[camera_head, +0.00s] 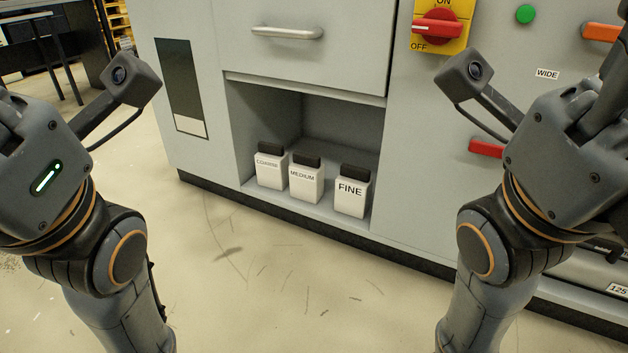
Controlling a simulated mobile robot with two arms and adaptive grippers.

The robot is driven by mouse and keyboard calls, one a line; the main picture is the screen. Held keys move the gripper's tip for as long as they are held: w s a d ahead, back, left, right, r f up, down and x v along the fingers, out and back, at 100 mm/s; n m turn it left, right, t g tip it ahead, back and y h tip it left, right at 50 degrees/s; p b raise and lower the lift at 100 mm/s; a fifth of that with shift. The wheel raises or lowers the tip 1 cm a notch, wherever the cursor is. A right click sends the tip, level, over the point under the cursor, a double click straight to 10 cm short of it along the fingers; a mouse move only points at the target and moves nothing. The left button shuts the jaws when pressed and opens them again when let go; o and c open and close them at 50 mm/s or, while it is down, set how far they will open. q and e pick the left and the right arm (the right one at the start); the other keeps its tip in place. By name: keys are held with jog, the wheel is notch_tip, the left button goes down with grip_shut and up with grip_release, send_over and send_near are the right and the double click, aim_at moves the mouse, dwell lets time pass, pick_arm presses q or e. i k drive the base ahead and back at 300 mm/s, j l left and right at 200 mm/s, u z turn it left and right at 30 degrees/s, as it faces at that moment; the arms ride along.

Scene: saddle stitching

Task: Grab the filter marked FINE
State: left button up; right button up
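The filter marked FINE (350,197) is a white block with a black top. It stands upright at the right end of an open compartment low in the grey machine. The filter marked MEDIUM (306,186) stands to its left, and the filter marked COARSE (270,172) is farthest left. They look alike apart from their labels. My left and right arms show at the two sides of the picture, well apart from the filters.
The compartment's right wall (372,150) is close beside the FINE filter. A drawer with a metal handle (287,32) is above. A red rotary switch (437,27), a green button (525,14) and an orange lever (600,32) are at upper right. The floor (290,290) in front is clear.

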aim_at(353, 184)
jog(key=i+z, duration=0.25)
jog(key=z, duration=0.25)
jog(key=i+j+z, duration=0.15)
jog(key=z, duration=0.3)
jog(key=i+j+z, duration=0.25)
jog(key=z, duration=0.25)
jog(key=i, duration=0.1)
